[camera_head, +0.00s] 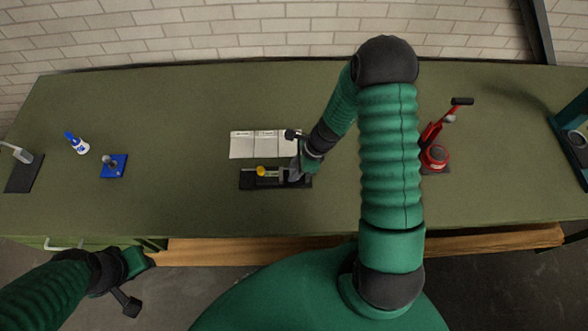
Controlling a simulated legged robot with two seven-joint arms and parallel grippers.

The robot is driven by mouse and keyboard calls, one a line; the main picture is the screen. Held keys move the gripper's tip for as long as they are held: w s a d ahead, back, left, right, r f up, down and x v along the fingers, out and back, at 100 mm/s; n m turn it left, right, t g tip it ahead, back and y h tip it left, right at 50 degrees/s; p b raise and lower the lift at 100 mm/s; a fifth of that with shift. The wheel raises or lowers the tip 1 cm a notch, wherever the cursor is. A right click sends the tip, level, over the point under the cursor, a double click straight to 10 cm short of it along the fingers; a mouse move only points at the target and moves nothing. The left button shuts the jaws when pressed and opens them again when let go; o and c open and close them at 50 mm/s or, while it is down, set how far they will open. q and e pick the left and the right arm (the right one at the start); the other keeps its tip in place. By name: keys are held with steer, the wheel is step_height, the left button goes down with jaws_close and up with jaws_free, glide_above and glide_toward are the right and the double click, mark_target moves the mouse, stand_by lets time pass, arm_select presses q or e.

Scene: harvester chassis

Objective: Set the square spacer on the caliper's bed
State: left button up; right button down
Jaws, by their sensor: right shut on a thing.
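The caliper (262,172) lies on a black base (247,184) near the middle of the green bench, with a yellow round part on it. My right gripper (296,174) is low at the right end of the caliper. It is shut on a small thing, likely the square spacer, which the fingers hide. I cannot tell whether that thing touches the caliper's bed. My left gripper (132,285) hangs in front of the bench at lower left, clear of the caliper; its fingers are too unclear to judge.
White cards (254,144) lie behind the caliper. A blue block (113,167), a blue-and-white bottle (78,144) and a grey device (22,165) are at left. A red jack (434,155) stands right of my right arm. Bench between caliper and blue block is clear.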

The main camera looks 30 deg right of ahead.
steer(key=shift+f, duration=0.25)
steer(key=c, duration=1.1)
jaws_free()
steer(key=shift+o, duration=0.2)
steer(key=v, duration=1.6)
steer(key=shift+r, duration=0.4)
steer(key=shift+d, duration=0.2)
